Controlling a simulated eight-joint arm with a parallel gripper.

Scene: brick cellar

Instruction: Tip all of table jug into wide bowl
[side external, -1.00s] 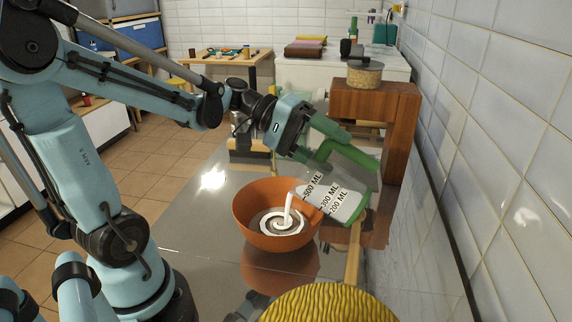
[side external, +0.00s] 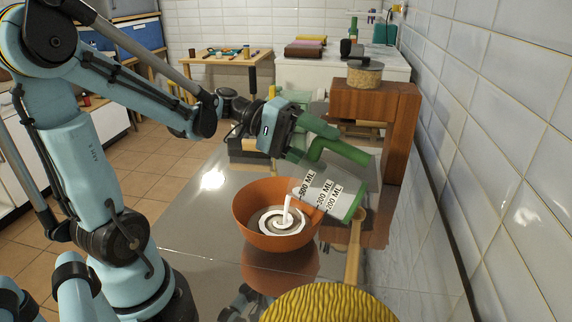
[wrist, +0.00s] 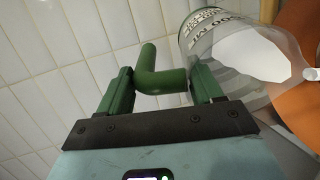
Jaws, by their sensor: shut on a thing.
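The table jug (side external: 326,192) is a clear measuring jug with printed ML marks, a green base and a green handle. It is tilted far over to the left, its rim just above the right side of the orange wide bowl (side external: 246,212). A white stream runs from the rim into the bowl, where white liquid swirls over a darker one. White liquid is still in the jug, seen in the wrist view (wrist: 250,62). My gripper (side external: 312,148) is shut on the jug's green handle (wrist: 160,78). The bowl is partly cut off in the wrist view (wrist: 298,105).
The bowl stands on a shiny grey counter (side external: 190,215). A wooden spoon (side external: 354,250) lies right of it. A yellow ridged object (side external: 328,305) is in front. A wooden stand (side external: 400,140) with a lidded jar (side external: 364,75) is behind, near the tiled wall (side external: 500,150).

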